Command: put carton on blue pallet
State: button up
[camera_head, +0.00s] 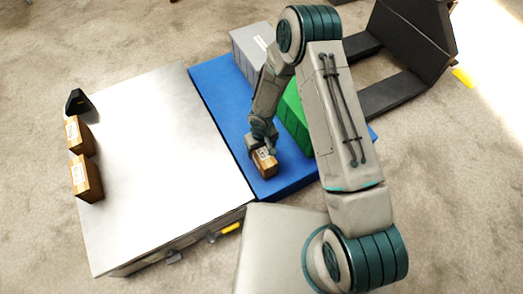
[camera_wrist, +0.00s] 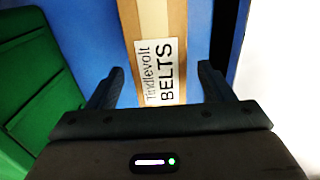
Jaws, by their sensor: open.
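A brown carton (camera_head: 265,164) is at the near part of the blue pallet (camera_head: 216,92). In the wrist view the carton (camera_wrist: 158,22) shows a white label reading "Tindlevolt BELTS", with blue surface (camera_wrist: 100,35) around it. My gripper (camera_wrist: 160,85) is open, with one finger on each side of the carton's labelled face and visible gaps between. In the head view my gripper (camera_head: 257,143) is just above and behind the carton. Whether the carton's underside touches the pallet is hard to tell.
A green crate (camera_head: 293,112) and a grey box (camera_head: 252,45) stand on the pallet. A pale table (camera_head: 160,150) to the left holds two brown cartons (camera_head: 86,177) and a small black object (camera_head: 78,101). A black forked frame (camera_head: 395,95) lies behind my arm.

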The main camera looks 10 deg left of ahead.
jog(key=d+r+m+h+p, duration=0.1)
jog(key=d+r, duration=0.4)
jog(key=r, duration=0.5)
jog(key=d+r+m+t+p, duration=0.1)
jog(key=d+r, duration=0.4)
jog(key=r, duration=0.5)
jog(key=d+r+m+h, duration=0.15)
jog(key=d+r, duration=0.35)
jog(key=r, duration=0.5)
jog(key=s+d+r+m+y, duration=0.1)
jog(key=s+d+r+m, duration=0.1)
jog(key=s+r, duration=0.4)
jog(key=s+d+r+m+y, duration=0.1)
jog(key=s+d+r, duration=0.4)
jog(key=s, duration=0.3)
jog(key=shift+s+d+r+m, duration=0.2)
jog(key=shift+r+m, duration=0.15)
jog(key=shift+r, duration=0.45)
jog(key=shift+y, duration=0.25)
